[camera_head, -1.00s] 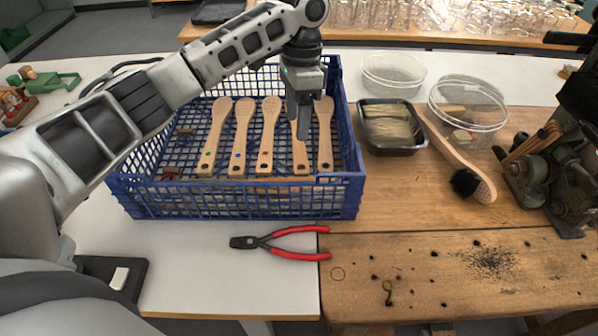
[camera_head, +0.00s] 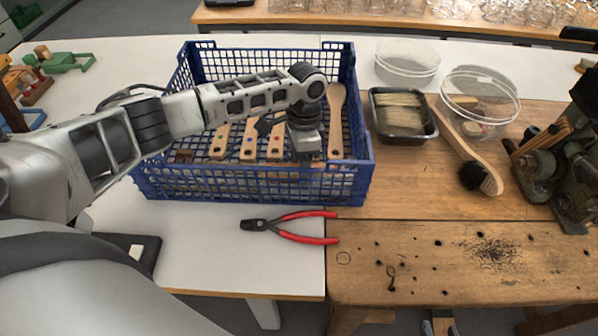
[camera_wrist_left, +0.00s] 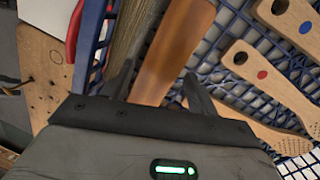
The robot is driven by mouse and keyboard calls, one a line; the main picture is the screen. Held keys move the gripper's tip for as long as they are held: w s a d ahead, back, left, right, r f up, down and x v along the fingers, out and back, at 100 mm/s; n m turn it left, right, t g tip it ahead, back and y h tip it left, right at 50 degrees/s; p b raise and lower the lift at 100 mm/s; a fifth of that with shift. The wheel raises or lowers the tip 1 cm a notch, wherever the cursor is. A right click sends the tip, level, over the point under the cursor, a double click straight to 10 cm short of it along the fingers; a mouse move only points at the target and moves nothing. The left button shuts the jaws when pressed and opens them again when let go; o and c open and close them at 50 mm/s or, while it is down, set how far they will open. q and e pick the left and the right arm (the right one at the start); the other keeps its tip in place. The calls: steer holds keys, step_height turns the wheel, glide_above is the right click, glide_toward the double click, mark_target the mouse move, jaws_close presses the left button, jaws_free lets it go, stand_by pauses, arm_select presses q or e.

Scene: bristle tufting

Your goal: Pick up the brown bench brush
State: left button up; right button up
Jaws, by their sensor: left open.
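A smooth brown wooden piece (camera_wrist_left: 180,42), which looks like the brown bench brush's handle, lies in the blue crate (camera_head: 255,190) in the left wrist view. Its bristles cannot be made out, and in the head view the crate's front wall and my arm largely hide it. My left gripper (camera_head: 303,158) points down into the front right part of the crate. In the left wrist view, its spread fingers (camera_wrist_left: 157,82) are at either side of the brown handle; contact cannot be told. My right gripper is not visible.
Several pale paddle-shaped wooden blanks (camera_head: 337,120) with coloured dots lie in the crate. Red-handled pliers (camera_head: 300,225) lie in front. At right are a black tray (camera_head: 402,140), clear tubs (camera_head: 478,100), a pale brush with black bristles (camera_head: 455,140) and a dark machine (camera_head: 565,165).

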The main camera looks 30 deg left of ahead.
arm_select(q)
steer(key=shift+f, duration=0.6)
steer(key=shift+s, duration=0.1)
steer(key=c, duration=1)
step_height(320, 180, up, 10)
steer(key=shift+b, duration=0.3)
